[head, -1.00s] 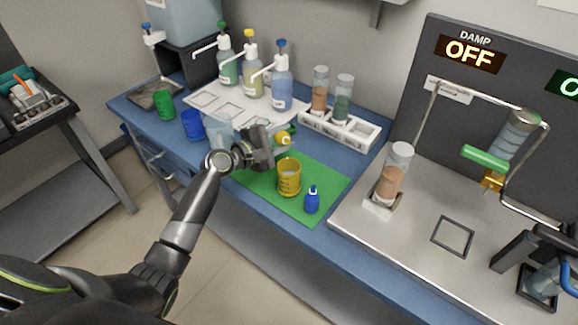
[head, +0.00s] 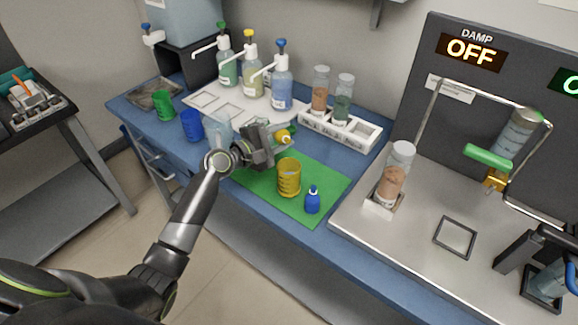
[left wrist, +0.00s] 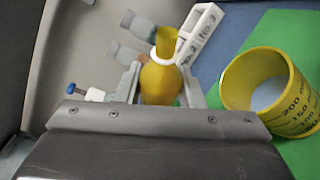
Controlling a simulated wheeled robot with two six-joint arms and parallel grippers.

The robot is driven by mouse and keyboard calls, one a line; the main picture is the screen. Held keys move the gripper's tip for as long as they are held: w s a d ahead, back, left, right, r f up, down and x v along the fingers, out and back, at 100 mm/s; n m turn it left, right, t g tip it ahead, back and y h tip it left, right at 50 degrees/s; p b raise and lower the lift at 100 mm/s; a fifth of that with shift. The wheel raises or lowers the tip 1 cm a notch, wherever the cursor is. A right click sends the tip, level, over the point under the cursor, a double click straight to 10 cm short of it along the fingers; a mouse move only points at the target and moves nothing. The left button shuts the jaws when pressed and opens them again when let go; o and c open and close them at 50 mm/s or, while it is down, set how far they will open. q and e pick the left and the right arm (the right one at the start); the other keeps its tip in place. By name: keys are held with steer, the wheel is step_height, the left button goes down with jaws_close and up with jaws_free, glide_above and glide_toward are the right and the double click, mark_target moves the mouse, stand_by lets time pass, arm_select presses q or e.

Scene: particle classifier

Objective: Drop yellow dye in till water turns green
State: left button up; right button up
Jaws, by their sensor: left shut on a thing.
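My left gripper (head: 276,143) is shut on a yellow dye bottle (left wrist: 160,82), which also shows in the head view (head: 284,136). The bottle has a white collar and yellow tip. In the head view it lies roughly sideways, tip to the right, above and behind the yellow measuring cup (head: 289,180). The cup stands upright on a green mat (head: 328,178). In the left wrist view the cup (left wrist: 290,112) is right of the bottle, apart from it, with pale bluish-grey liquid inside. A blue dye bottle (head: 313,202) stands beside the cup. My right gripper is not in view.
Blue (head: 192,126) and green (head: 164,106) cups stand to the left, a clear beaker (head: 219,131) behind my wrist. Pump bottles (head: 281,90) and a white vial rack (head: 340,131) stand behind. A metal platform (head: 420,262) with apparatus is at right.

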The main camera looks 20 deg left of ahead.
arm_select(q)
steer(key=shift+w+r+m+t+b, duration=0.1)
steer(key=shift+r+m+t+b, duration=0.5)
steer(key=shift+b, duration=1.05)
stand_by(0.9)
steer(key=shift+r+m+b, duration=0.35)
steer(key=shift+m+b, duration=0.75)
steer(key=shift+b, duration=0.25)
stand_by(1.7)
